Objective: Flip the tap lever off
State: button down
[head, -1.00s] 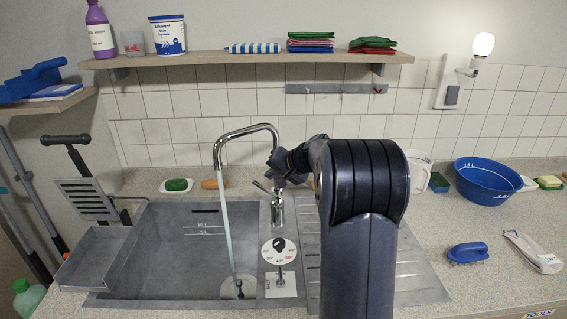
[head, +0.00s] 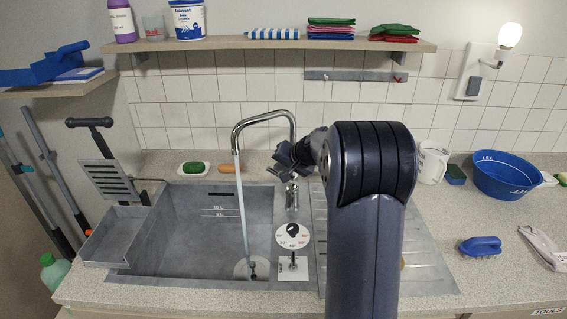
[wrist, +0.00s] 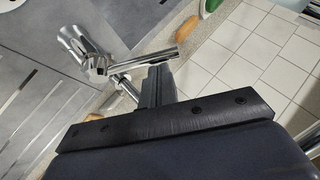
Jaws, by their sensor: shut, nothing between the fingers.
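The chrome tap (head: 291,197) stands behind the sink, with its tall spout (head: 265,115) arching left. A stream of water (head: 243,205) runs from the spout into the basin. My dark gripper (head: 287,160) is shut and empty just above the tap body, beside the spout's upright part. In the wrist view the shut fingers (wrist: 154,82) are close beside a chrome bar (wrist: 145,62), which looks like the lever, reaching out from the tap body (wrist: 95,66). I cannot tell whether they touch. In the head view the lever is not clearly visible, perhaps hidden by my gripper.
The grey sink basin (head: 190,262) lies left of the tap, with a dial (head: 292,236) in front. A green sponge (head: 193,168) and an orange-brown item (head: 230,168) lie behind. A white jug (head: 432,163) and blue basin (head: 505,178) stand right. A shelf (head: 270,43) runs above.

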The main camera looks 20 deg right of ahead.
aim_at(271, 172)
jog(key=a+f+h, duration=0.1)
jog(key=w+a+f, duration=0.1)
jog(key=shift+a+n+g+h, duration=0.3)
jog(key=shift+g+h, duration=0.1)
jog(key=shift+w+a+f+b, duration=0.3)
jog(key=shift+a+f+b, duration=0.35)
jog(key=shift+f+b, duration=0.15)
jog(key=shift+s+r, duration=0.1)
jog(key=b+v, duration=0.1)
jog(key=v, duration=0.9)
jog(key=shift+s+r+b, duration=0.2)
jog(key=shift+r+b, duration=0.1)
jog(key=shift+b, duration=0.1)
jog(key=shift+d, duration=0.1)
jog(key=p+x, duration=0.2)
jog(key=x, duration=0.8)
jog(key=shift+w+f, duration=0.25)
